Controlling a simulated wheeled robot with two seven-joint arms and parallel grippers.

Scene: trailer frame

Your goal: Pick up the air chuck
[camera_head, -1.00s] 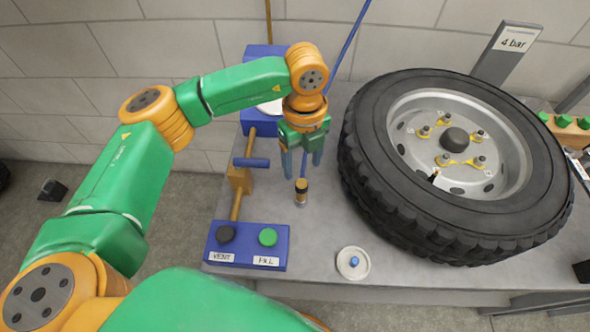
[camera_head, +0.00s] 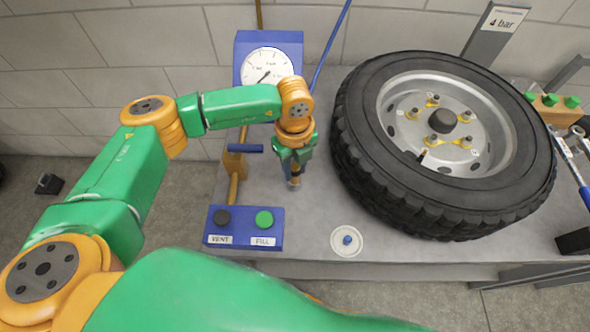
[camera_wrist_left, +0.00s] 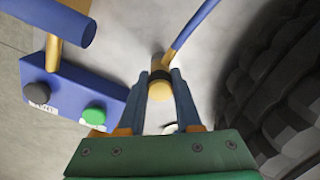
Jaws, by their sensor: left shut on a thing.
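The air chuck (camera_head: 294,184) is a small upright brass-coloured cylinder with a black band, on the grey bench left of the tyre. My left gripper (camera_head: 294,175) points down and is shut on it. In the left wrist view the chuck (camera_wrist_left: 160,90) sits between the two blue-grey fingers, with the blue hose (camera_wrist_left: 192,28) running from its far end. The chuck's lower end seems at or close to the bench; I cannot tell if it touches. My right gripper is not in view.
A large tyre on a wheel (camera_head: 356,150) lies close on the right. A blue box (camera_head: 244,237) with VENT and FILL buttons stands in front left, a pressure gauge (camera_head: 267,66) behind. A white disc with a blue knob (camera_head: 347,240) lies near the bench's front edge.

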